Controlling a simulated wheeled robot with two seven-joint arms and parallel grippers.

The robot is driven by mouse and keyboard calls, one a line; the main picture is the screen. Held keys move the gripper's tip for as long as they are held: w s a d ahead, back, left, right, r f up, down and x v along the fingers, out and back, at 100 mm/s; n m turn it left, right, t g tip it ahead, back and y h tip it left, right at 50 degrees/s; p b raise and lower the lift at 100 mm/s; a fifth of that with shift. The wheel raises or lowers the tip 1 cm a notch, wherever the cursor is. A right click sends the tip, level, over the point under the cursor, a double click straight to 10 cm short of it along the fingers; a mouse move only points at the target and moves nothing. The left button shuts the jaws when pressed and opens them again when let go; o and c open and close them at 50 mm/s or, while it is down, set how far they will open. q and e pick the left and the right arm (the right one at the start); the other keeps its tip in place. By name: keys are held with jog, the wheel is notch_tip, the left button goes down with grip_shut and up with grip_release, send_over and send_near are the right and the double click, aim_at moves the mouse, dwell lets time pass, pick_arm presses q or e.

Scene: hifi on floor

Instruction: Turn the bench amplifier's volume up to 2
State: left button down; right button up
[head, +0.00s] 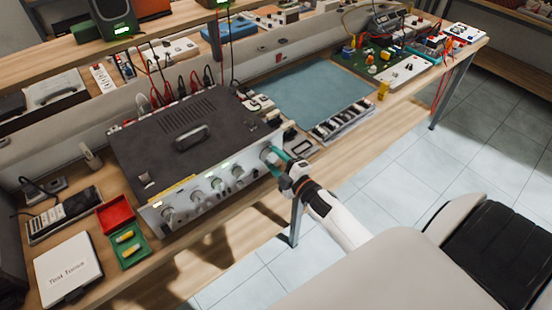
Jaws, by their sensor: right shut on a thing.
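The bench amplifier (200,150) stands on the wooden bench, with a dark top, a handle and a light front panel. Several round knobs (217,184) line its front. My right gripper (275,157) is at the right end of the front panel, shut on a knob (267,155) there. The fingers partly hide this knob, and its markings are too small to read. My left gripper is not in view.
Left of the amplifier are a red and green box (118,216), a white case (67,270) and a calculator-like device (64,215). A blue mat (310,93) and a parts tray (343,120) lie to the right. A chair (500,235) stands at the lower right.

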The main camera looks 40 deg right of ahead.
jog(key=shift+m, duration=0.8)
jog(key=shift+f, duration=0.1)
jog(key=o, duration=1)
jog(key=s, duration=0.4)
jog(key=s+b, duration=0.1)
jog(key=s, duration=0.3)
jog(key=s+d+b, duration=0.1)
jog(key=s, duration=0.3)
